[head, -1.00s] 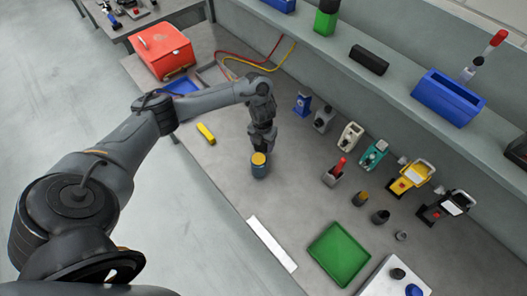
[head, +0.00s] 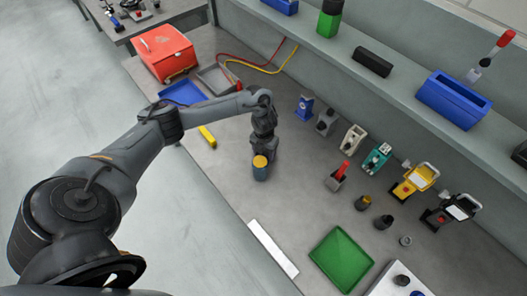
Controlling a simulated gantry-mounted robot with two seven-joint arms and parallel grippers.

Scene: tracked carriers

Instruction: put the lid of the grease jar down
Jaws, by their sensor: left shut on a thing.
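The grease jar (head: 260,173) is a small blue pot with a yellow-orange top face, upright on the grey bench. My left gripper (head: 262,151) points down just behind the jar, close to its far rim. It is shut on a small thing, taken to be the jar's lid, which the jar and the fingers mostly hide. I cannot tell whether the lid touches the bench. My right gripper does not show.
A yellow block (head: 207,136) lies left of the jar. A white strip (head: 273,248) and a green tray (head: 341,258) lie nearer the front. Several tools stand in a row to the right, below a shelf (head: 400,95). Bench around the jar is clear.

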